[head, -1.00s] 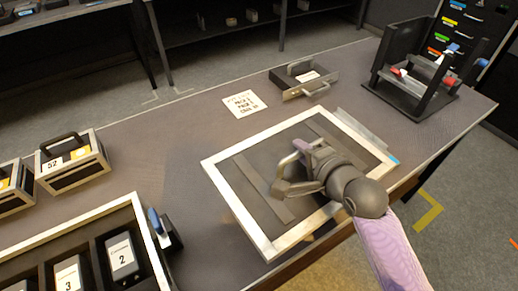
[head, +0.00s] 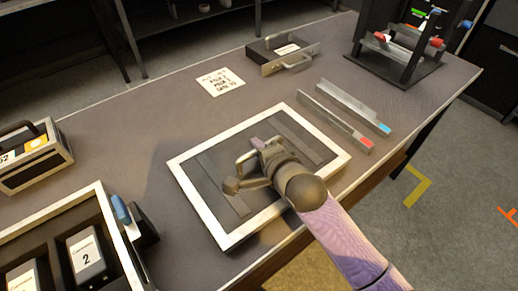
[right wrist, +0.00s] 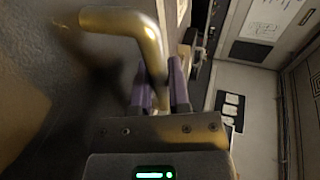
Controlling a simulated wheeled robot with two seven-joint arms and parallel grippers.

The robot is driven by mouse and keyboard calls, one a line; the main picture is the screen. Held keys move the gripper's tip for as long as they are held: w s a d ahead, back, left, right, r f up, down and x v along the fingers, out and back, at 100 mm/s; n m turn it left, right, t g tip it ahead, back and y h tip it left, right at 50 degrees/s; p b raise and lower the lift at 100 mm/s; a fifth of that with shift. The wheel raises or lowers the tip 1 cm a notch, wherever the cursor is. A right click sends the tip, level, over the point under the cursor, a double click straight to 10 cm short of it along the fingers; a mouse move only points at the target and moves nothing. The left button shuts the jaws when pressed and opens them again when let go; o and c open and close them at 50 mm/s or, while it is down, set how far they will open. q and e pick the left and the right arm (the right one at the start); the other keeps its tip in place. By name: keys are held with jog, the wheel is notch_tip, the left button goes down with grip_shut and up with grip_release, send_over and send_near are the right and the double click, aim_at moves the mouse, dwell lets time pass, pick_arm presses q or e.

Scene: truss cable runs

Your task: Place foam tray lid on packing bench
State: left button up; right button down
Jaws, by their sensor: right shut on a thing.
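The foam tray lid (head: 295,128) is a dark panel with a pale metal frame and a bar handle, at the centre of the head view. My right gripper (head: 246,172) is shut on its handle from above. In the right wrist view the metal handle (right wrist: 130,22) runs down between my purple fingers (right wrist: 160,95). The lid lies over the front part of the packing bench (head: 130,130), nearly level. I cannot tell whether its underside touches the bench. My left gripper is not in view.
Two metal rails (head: 337,121) with red and blue ends lie right of the lid. A black rack (head: 400,65) and handled metal bracket (head: 283,55) stand farther back. A printed sheet (head: 221,82) lies behind the lid. A compartment tray (head: 103,198) and handled case (head: 35,157) are left.

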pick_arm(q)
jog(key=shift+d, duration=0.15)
pick_arm(e)
jog(key=c, duration=0.7)
grip_release()
jog(key=shift+f, duration=0.1)
jog(key=shift+o, duration=0.6)
jog(key=shift+s+d+r, duration=0.15)
jog(key=shift+s+r, duration=0.1)
jog(key=shift+r, duration=0.1)
jog(key=p+v, duration=0.5)
jog(key=v, duration=0.5)
jog(key=shift+s+d+r, duration=0.1)
jog(key=shift+s+d, duration=0.05)
jog(key=shift+s, duration=0.25)
jog(key=shift+s+d, duration=0.1)
jog(key=shift+s, duration=0.1)
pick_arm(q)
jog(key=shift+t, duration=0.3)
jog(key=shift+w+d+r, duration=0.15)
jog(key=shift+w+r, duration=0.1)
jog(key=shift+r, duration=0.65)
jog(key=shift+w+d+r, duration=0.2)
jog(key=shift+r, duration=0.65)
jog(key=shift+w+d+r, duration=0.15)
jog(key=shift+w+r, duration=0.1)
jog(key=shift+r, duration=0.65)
